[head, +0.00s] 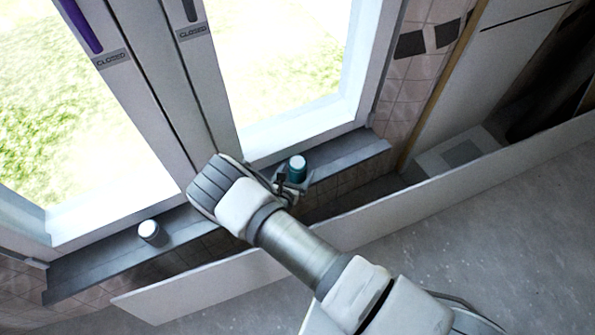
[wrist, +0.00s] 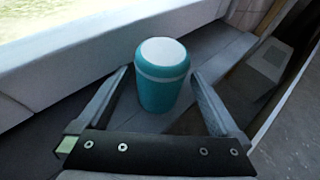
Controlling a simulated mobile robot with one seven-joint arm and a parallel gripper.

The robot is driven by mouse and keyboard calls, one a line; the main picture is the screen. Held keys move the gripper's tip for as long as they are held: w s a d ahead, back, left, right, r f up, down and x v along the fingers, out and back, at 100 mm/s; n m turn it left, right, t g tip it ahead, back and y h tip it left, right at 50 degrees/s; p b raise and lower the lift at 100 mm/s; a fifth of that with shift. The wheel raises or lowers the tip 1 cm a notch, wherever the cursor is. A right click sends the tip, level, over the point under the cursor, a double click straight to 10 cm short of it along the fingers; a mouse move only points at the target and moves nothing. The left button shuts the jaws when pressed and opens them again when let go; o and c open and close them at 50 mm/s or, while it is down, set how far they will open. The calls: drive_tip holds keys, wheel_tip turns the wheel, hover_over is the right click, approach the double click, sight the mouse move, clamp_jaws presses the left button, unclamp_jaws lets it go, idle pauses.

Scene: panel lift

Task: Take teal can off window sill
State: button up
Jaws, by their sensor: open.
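The teal can (head: 297,170) with a white lid stands upright on the grey window sill (head: 343,155), right of the window's middle frame. In the wrist view the teal can (wrist: 163,78) stands between the two open fingers of my gripper (wrist: 158,92). One finger is on each side, with a visible gap at both sides. In the head view my gripper (head: 284,183) is at the can's near left side, partly hidden by my wrist. The can's lower part is partly hidden there.
A second, white-topped can (head: 149,231) stands on the sill at the left. A long pale panel (head: 420,203) runs in front of the sill below my arm. The closed windows (head: 130,90) rise behind the sill. A pale box (head: 459,152) is at the right.

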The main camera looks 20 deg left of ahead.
drive_tip(key=shift+x, duration=1.15)
drive_tip(key=c, duration=1.5)
drive_tip(key=shift+r, duration=0.1)
drive_tip(key=shift+c, duration=0.2)
